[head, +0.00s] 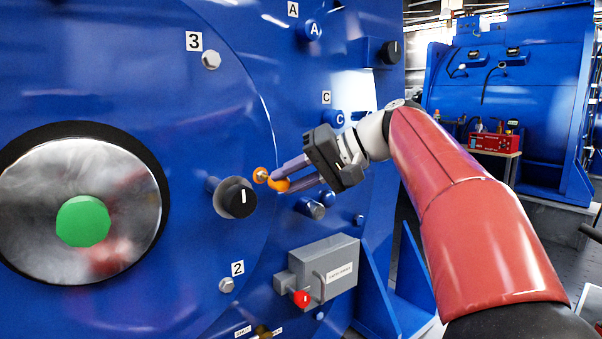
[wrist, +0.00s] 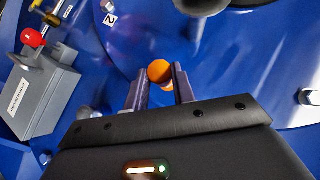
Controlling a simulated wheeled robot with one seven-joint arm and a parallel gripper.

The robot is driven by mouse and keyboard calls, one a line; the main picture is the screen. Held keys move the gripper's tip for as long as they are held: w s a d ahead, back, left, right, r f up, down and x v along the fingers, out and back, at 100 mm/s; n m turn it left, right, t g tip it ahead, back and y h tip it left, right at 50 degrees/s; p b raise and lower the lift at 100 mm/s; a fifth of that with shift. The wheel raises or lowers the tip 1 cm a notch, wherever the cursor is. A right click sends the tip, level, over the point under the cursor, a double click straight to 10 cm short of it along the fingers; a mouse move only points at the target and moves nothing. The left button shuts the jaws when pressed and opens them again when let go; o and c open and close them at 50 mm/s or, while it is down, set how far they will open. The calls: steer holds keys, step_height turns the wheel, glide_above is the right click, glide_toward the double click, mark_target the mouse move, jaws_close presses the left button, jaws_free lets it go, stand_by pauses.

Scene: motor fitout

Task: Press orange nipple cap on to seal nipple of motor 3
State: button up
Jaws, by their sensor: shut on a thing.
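The orange nipple cap (head: 278,185) is between the fingers of my gripper (head: 286,177) in the head view, close in front of the blue motor face (head: 165,60). A small orange round end with a pale tip (head: 260,175) shows just left of the fingertips. In the wrist view the orange cap (wrist: 159,71) sits between the two purple-grey fingertips of my gripper (wrist: 159,73), with more orange just below it. My gripper is shut on the cap. The seal nipple is not clearly visible, and I cannot tell whether the cap touches it.
A grey box (head: 325,271) with a red knob (head: 301,298) is below. Labelled bolts (head: 211,60) dot the face. Another blue machine (head: 510,110) and a red unit (head: 494,143) stand behind right.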

steer(key=shift+w+a, duration=0.35)
steer(key=shift+w, duration=0.15)
steer(key=shift+o, duration=0.2)
steer(key=shift+p, duration=0.6)
stand_by(0.9)
steer(key=shift+w+a+p, duration=0.45)
steer(key=shift+w+p, duration=0.1)
steer(key=shift+w, duration=0.1)
steer(key=shift+w+a+p, duration=0.45)
steer(key=shift+w+p, duration=0.1)
steer(key=shift+w, duration=0.1)
steer(key=shift+c, duration=0.2)
steer(key=o, duration=1)
steer(key=shift+o, duration=0.2)
glide_toward(266, 179)
steer(key=shift+s+d+r, duration=0.15)
steer(key=shift+d+r, duration=0.05)
steer(key=shift+d, duration=0.05)
